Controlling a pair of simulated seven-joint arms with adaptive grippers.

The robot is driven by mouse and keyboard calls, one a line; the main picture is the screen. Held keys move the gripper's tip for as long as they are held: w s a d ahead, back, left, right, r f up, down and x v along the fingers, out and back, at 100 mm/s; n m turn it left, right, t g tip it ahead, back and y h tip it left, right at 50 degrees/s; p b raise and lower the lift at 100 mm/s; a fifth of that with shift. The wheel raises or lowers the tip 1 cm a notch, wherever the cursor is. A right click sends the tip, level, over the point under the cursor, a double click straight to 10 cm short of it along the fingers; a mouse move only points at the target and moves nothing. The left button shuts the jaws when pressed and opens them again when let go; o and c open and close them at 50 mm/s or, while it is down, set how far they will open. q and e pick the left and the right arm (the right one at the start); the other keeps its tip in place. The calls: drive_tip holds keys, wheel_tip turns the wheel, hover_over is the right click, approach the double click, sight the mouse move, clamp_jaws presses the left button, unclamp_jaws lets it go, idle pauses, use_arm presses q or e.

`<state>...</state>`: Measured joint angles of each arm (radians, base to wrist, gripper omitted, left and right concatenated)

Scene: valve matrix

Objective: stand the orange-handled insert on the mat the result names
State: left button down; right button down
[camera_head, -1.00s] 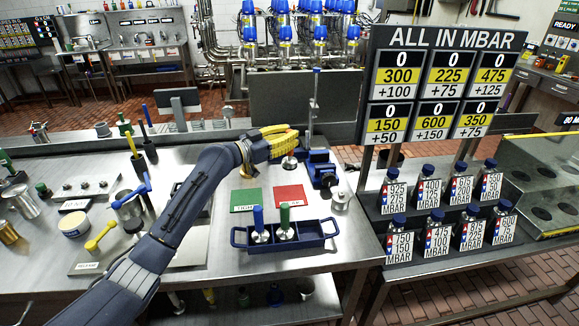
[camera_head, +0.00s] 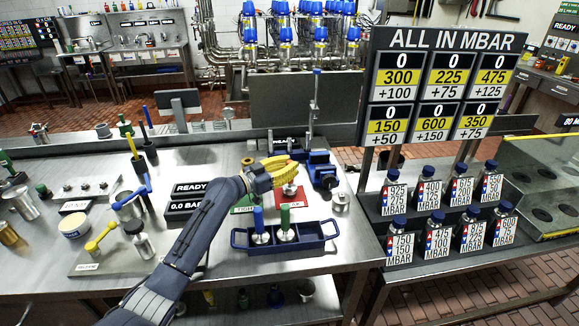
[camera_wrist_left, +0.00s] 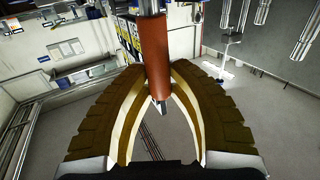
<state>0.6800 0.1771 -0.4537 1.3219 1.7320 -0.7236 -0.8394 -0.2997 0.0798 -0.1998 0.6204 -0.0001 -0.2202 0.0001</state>
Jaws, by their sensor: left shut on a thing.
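The orange-handled insert shows as an orange-red cylinder (camera_wrist_left: 154,70) between my fingers in the left wrist view. My left gripper (camera_head: 291,172) is shut on this handle in the head view. The insert's pale metal foot (camera_head: 289,189) shows below the fingers over the red mat (camera_head: 300,205); I cannot tell whether it touches. The green mat (camera_head: 243,209) lies left of the red one, partly covered by my arm and gripper. A small display (camera_head: 187,187) reads READY, and the panel below it (camera_head: 186,205) reads 0.0 BAR. My right gripper is not in view.
A blue tray (camera_head: 313,232) in front of the mats holds a blue-handled insert (camera_head: 259,225) and a green-handled insert (camera_head: 285,222). A blue vise-like block (camera_head: 321,170) stands close behind the red mat. Labelled bottles (camera_head: 437,235) stand on a rack at right.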

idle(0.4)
use_arm(q)
drive_tip(key=c, duration=1.3)
unclamp_jaws()
drive_tip(key=shift+f, duration=0.15)
